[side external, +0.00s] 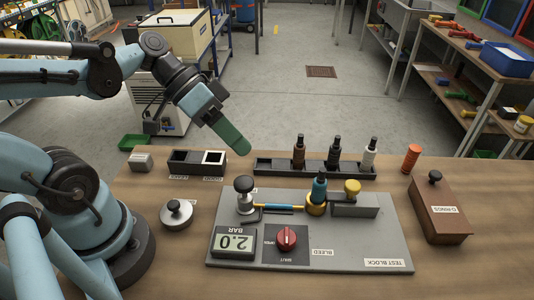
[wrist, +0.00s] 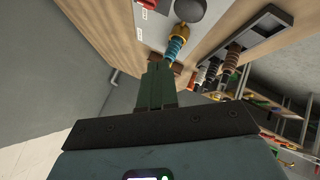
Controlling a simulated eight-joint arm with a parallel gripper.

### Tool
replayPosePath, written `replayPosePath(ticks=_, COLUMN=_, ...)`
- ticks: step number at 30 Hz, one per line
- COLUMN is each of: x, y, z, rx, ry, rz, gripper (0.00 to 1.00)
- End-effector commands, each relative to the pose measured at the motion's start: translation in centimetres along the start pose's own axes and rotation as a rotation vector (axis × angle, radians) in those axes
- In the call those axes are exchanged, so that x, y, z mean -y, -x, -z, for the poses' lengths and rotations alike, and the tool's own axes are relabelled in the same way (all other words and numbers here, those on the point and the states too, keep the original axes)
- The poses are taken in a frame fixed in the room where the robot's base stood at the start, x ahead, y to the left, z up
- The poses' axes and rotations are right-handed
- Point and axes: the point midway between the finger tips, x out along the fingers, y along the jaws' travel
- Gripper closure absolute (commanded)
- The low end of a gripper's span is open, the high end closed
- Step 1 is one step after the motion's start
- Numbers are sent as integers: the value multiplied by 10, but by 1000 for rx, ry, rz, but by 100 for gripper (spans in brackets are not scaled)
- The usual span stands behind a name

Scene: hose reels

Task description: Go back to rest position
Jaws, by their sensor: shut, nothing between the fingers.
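My gripper (side external: 240,146) hangs in the air above the bench, over the area between the small black tray and the long black rack. Its green fingers are together and hold nothing. In the wrist view, the shut fingers (wrist: 157,85) point toward the bench and its fittings. They touch nothing that I can see.
The wooden bench (side external: 140,210) carries a grey test block (side external: 350,245) with a gauge, a red knob and a teal fitting (side external: 319,188). A black rack (side external: 270,165) holds several dark and pale fittings. A brown O-rings box (side external: 438,210) stands at right.

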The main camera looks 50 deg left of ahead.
Motion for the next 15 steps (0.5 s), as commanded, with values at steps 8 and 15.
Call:
replayPosePath(ticks=8, x=1, y=0, z=0, rx=2, ry=3, rz=7, gripper=100)
replayPosePath(ticks=15, x=32, y=-4, z=-10, rx=39, ry=82, rz=263, gripper=100)
